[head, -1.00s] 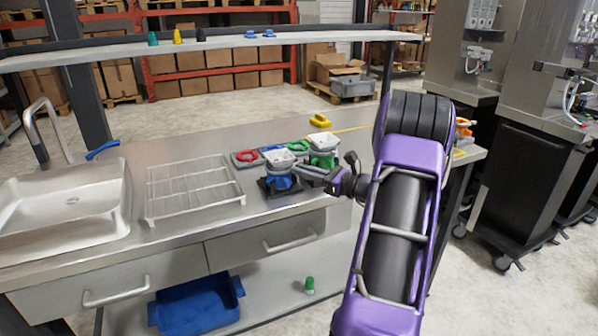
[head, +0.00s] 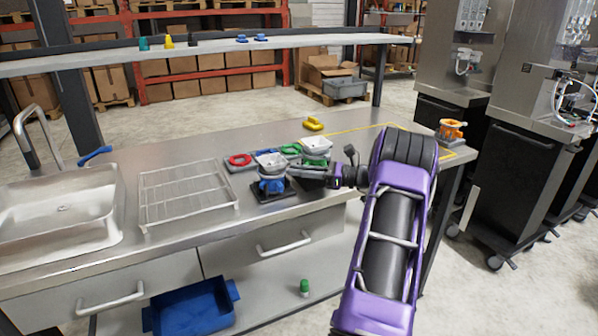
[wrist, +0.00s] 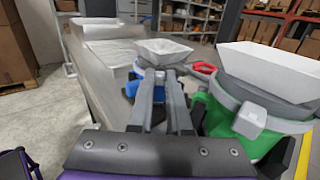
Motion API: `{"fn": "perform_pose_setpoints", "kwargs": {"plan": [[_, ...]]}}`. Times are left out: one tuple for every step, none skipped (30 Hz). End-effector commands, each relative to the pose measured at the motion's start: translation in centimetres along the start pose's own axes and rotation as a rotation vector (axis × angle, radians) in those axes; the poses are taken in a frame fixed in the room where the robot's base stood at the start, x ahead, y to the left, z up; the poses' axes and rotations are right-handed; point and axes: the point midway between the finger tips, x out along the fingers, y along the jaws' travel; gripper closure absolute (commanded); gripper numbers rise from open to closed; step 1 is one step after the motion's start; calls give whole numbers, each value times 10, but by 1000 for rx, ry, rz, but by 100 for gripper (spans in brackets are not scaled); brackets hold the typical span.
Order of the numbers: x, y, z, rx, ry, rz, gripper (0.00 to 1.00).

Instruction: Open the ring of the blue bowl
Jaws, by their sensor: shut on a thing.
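The blue bowl (head: 272,185) stands upright on a dark base on the steel counter, with a pale square hopper (head: 270,162) on top. In the wrist view its blue side (wrist: 132,88) shows left of my fingers, under the hopper (wrist: 160,50). A grey ring lies between bowl and hopper; my fingers cover most of it. My gripper (wrist: 161,80) is at the bowl's right side, its two fingers shut on the ring's handle, whose outline is mostly hidden. The green bowl (head: 317,157) with its white hopper stands close behind and to the right.
The green bowl (wrist: 215,120) is very close to the right of my fingers. Behind are a red ring (head: 239,160) and a yellow piece (head: 313,124). A wire rack (head: 185,195) and a sink (head: 60,215) lie left. An orange piece (head: 452,129) stands at the right end.

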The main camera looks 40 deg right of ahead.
Motion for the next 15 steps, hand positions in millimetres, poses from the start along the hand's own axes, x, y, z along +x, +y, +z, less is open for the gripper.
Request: {"fn": "perform_pose_setpoints", "kwargs": {"plan": [[0,0,0,0,-1,0,100],[0,0,0,0,-1,0,100],[0,0,0,-1,-1,0,100],[0,0,0,-1,-1,0,100],[0,0,0,-1,-1,0,82],[0,0,1,-1,-1,-1,75],[0,0,1,-1,-1,-1,70],[0,0,1,-1,-1,-1,64],[0,0,1,-1,-1,-1,57],[0,0,1,-1,-1,-1,52],[0,0,0,-1,-1,-1,52],[0,0,0,-1,-1,-1,52],[0,0,0,-1,-1,-1,52],[0,0,0,-1,-1,-1,52],[0,0,0,-1,-1,-1,52]]}}
